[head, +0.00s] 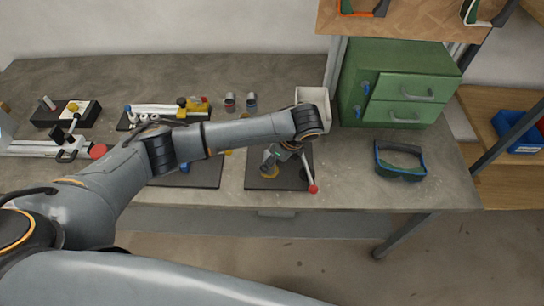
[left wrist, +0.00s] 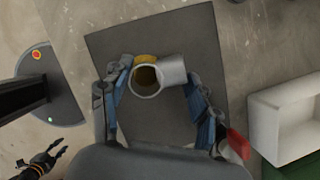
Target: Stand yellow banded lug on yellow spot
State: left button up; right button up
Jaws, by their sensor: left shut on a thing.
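My left gripper (left wrist: 160,106) has its blue-padded fingers on both sides of a grey tubular lug (left wrist: 174,70), low over a dark square mat (left wrist: 200,30). The lug's round open end faces the wrist camera. A yellow patch (left wrist: 146,59) shows right behind that end; I cannot tell if it is the band or a spot on the mat. In the head view my left gripper (head: 280,158) is above the right dark mat (head: 255,148), with yellow (head: 269,171) beneath it. A dark shape like my right gripper (left wrist: 42,162) is small at the wrist view's lower left.
Two other banded lugs (head: 240,102) stand behind my left arm. A white bin (head: 312,96) and green drawer cabinet (head: 400,85) are at the back right. Goggles (head: 400,160) lie on the right. Clamp fixtures (head: 165,110) stand left.

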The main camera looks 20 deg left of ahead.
pick_arm(q)
jog(key=o, duration=0.8)
jog(key=shift+f, duration=0.15)
jog(key=shift+o, duration=0.4)
jog(key=v, duration=1.2)
jog(key=shift+s, duration=0.1)
